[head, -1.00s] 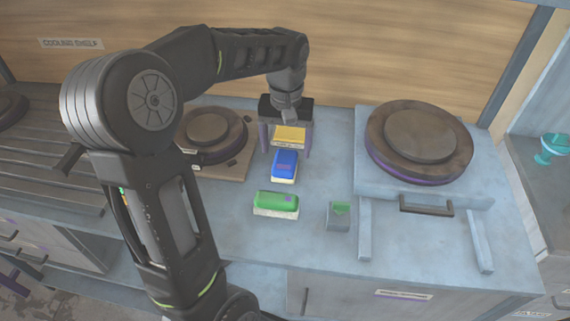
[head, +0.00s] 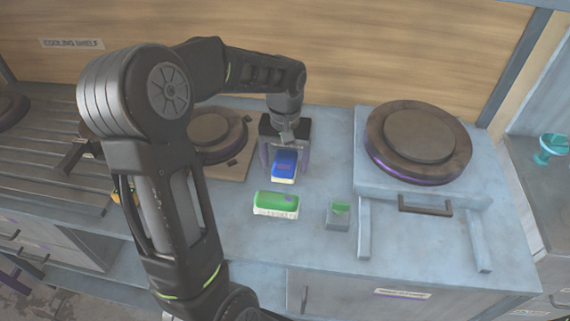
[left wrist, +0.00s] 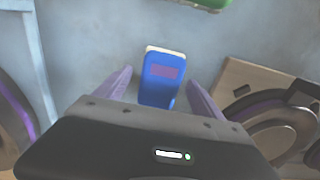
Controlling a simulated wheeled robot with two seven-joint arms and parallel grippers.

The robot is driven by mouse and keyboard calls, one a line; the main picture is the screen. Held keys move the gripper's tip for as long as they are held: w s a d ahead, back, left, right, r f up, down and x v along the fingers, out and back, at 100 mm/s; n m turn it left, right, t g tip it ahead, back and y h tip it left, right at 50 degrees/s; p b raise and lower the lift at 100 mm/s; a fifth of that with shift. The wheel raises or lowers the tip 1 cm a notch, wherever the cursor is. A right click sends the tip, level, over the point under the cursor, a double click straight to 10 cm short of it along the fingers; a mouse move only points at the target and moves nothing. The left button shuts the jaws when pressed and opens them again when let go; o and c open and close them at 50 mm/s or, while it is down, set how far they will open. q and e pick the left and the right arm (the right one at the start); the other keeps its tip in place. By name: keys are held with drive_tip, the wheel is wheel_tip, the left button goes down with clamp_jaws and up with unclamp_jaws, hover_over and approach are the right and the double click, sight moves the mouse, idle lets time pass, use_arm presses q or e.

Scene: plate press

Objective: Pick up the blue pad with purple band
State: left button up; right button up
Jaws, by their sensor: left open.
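The blue pad with a purple band (head: 284,164) lies on the grey bench, white along its near edge. In the left wrist view the blue pad (left wrist: 158,90) lies between the two purple fingers, its band showing as a small purple patch on top. My left gripper (head: 282,168) is open and points down over the pad, a finger on each side with gaps visible in the wrist view. The gripper covers the pad's far end in the head view. My right gripper is out of view.
A green pad with a white base (head: 277,204) lies just in front. A small grey block with a green top (head: 338,217) stands right of it. A round-plate press (head: 418,150) stands at the right, a smaller round plate (head: 213,134) at the left.

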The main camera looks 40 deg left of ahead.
sight(284, 160)
use_arm(q)
drive_tip(key=shift+c, duration=0.2)
drive_tip(key=c, duration=1.4)
wheel_tip(284, 160, up, 10)
drive_tip(key=shift+r, duration=0.1)
drive_tip(key=shift+s, duration=0.1)
idle(0.7)
